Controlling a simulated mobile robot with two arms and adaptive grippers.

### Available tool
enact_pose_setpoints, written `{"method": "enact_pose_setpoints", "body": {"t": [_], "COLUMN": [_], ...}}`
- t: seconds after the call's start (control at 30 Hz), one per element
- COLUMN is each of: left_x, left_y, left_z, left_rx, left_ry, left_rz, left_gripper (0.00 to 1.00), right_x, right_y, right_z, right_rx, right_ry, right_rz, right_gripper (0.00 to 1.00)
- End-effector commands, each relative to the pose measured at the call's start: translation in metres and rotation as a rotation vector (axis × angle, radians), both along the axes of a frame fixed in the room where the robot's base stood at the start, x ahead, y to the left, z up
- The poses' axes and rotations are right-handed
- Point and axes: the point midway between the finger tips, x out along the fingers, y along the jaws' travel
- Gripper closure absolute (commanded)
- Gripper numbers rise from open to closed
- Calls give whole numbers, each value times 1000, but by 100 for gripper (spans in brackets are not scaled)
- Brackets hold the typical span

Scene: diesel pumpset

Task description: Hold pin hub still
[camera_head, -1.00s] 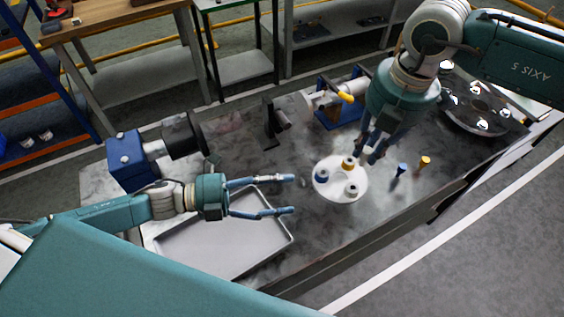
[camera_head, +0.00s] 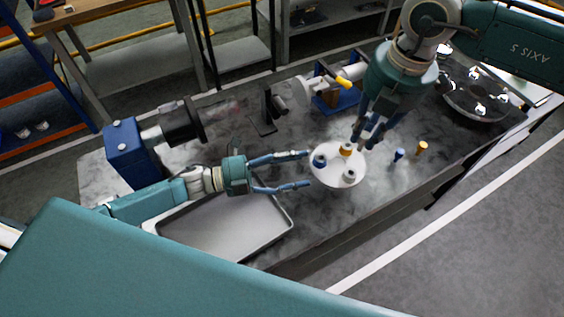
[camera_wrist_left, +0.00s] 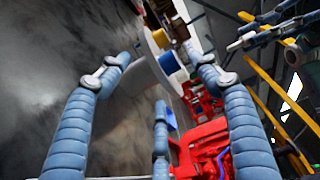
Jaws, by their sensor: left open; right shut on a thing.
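The pin hub (camera_head: 333,177) is a round white disc on the dark bench, bearing a blue piece (camera_head: 320,161), a yellow-orange piece (camera_head: 346,149) and a grey piece (camera_head: 349,176). My left gripper (camera_head: 308,169) is open and empty, with its fingertips at the hub's left edge; contact is unclear. In the left wrist view, the hub (camera_wrist_left: 147,40) is beyond the spread fingers. My right gripper (camera_head: 364,142) points down at the hub's back right edge, beside the yellow-orange piece. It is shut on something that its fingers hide.
A blue pin (camera_head: 398,154) and an orange pin (camera_head: 421,148) stand right of the hub. A grey tray (camera_head: 230,232) lies under my left arm. A blue machine (camera_head: 125,153), a black bracket (camera_head: 268,105) and a large dark flange (camera_head: 476,98) are also on the bench.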

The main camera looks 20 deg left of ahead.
Motion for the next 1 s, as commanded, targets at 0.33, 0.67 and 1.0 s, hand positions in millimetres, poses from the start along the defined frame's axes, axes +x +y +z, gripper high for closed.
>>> {"method": "enact_pose_setpoints", "body": {"t": [0.33,0.67,1.0], "left_x": [16,16,16], "left_y": [-29,-29,-29], "left_z": [0,0,0], "left_rx": [1,1,2], "left_ry": [0,0,1], "left_rz": [0,0,0], "left_gripper": [36,46,100], "right_x": [0,0,0], "right_y": [0,0,0], "right_z": [0,0,0], "right_rx": [1,1,1], "right_ry": [-1,-1,-1], "right_rz": [0,0,0], "right_gripper": [100,100,100]}}
